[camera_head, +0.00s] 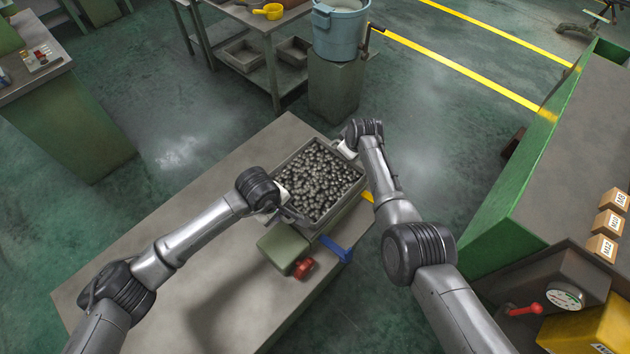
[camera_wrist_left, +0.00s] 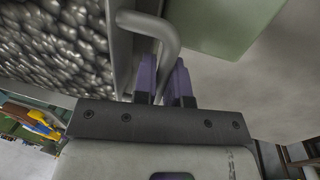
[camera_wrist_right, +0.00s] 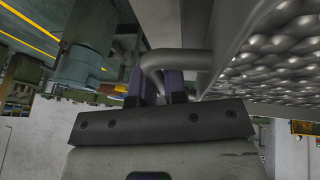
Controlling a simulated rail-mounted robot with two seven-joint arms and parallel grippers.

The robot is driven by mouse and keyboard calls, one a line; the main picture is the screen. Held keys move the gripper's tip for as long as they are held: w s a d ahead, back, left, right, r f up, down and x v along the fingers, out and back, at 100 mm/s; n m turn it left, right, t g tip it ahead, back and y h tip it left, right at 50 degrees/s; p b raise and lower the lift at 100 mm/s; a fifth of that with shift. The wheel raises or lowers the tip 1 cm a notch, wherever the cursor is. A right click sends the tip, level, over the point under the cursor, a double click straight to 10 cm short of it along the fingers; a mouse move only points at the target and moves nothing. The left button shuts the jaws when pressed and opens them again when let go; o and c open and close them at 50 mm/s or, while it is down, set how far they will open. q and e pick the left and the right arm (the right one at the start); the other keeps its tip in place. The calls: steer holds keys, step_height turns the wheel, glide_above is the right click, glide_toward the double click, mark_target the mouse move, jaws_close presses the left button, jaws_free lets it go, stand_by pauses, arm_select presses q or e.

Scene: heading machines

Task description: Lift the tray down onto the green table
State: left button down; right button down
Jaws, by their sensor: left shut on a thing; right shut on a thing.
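The grey tray (camera_head: 330,219) is full of dark, rounded metal pieces (camera_head: 318,180). In the head view it is at the far right part of a grey-topped table (camera_head: 185,240); I cannot tell whether it touches the top. My left gripper (camera_head: 277,203) is shut on the tray's near-left handle, and the bent handle (camera_wrist_left: 150,25) passes between the fingers (camera_wrist_left: 167,82) in the left wrist view. My right gripper (camera_head: 347,150) is at the tray's far-right side. The right wrist view shows its fingers (camera_wrist_right: 157,85) shut on the other handle (camera_wrist_right: 175,58).
A green box (camera_head: 283,247), a red part (camera_head: 304,267) and a blue part (camera_head: 337,248) are close beside the tray. A green-sided bench (camera_head: 520,200) with small labelled boxes (camera_head: 608,223) stands at right. A blue bucket (camera_head: 340,30) stands behind. Floor between the tables is open.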

arm_select(q)
steer(key=shift+r, duration=0.2)
arm_select(e)
steer(key=shift+r, duration=0.2)
